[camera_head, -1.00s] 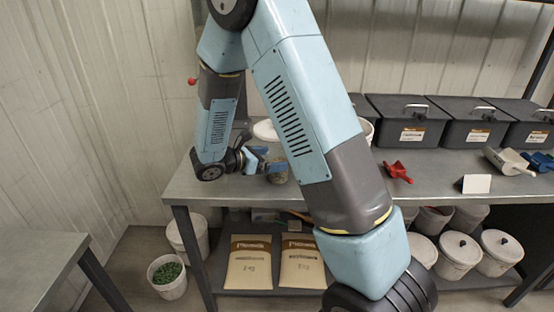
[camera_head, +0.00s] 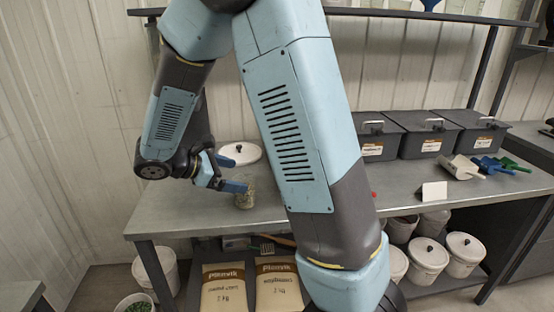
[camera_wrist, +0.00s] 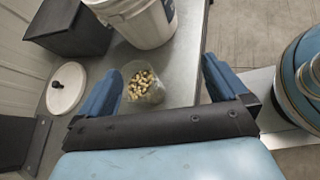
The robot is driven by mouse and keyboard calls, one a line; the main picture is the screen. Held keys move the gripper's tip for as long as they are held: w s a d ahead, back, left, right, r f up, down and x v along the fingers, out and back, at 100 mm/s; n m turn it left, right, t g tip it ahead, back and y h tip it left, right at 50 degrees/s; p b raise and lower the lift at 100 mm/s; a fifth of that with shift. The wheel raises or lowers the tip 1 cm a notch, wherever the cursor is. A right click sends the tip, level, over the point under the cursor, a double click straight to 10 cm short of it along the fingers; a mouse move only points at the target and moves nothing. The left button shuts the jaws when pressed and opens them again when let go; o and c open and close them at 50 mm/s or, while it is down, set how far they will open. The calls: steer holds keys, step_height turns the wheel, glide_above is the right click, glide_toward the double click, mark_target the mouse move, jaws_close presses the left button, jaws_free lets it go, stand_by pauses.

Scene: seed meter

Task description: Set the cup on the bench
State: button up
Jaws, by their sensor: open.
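The cup (camera_head: 244,196) is a small clear container with pale tan seed-like pieces in it. It stands upright on the grey metal bench (camera_head: 180,213), left of the middle. In the wrist view the cup (camera_wrist: 143,86) shows between my two blue fingers, nearer the left one, with a gap to the right one. My gripper (camera_head: 238,175) is open, low over the bench at the cup. The wrist view also shows my gripper (camera_wrist: 160,70) with its fingers wide apart. Whether a finger touches the cup I cannot tell.
A white round lid (camera_head: 240,153) with a dark knob lies behind the cup. A white bucket (camera_wrist: 146,20) stands close by in the wrist view. Dark lidded boxes (camera_head: 418,138) line the bench's back. A blank white card (camera_head: 434,191) and scoops (camera_head: 460,167) are at the right.

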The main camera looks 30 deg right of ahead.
steer(key=s+d+r+m+t+y, duration=0.2)
steer(key=s+r+m+y, duration=0.4)
steer(key=s, duration=0.4)
steer(key=s+d+r+m+t+y, duration=0.2)
steer(key=s+d+r+m+y, duration=0.1)
steer(key=s+r+m+y, duration=0.3)
steer(key=s+r+m, duration=0.2)
steer(key=s+m, duration=0.2)
steer(key=shift+s+d+m, duration=0.2)
steer(key=shift+s+m, duration=0.1)
steer(key=shift+s, duration=0.05)
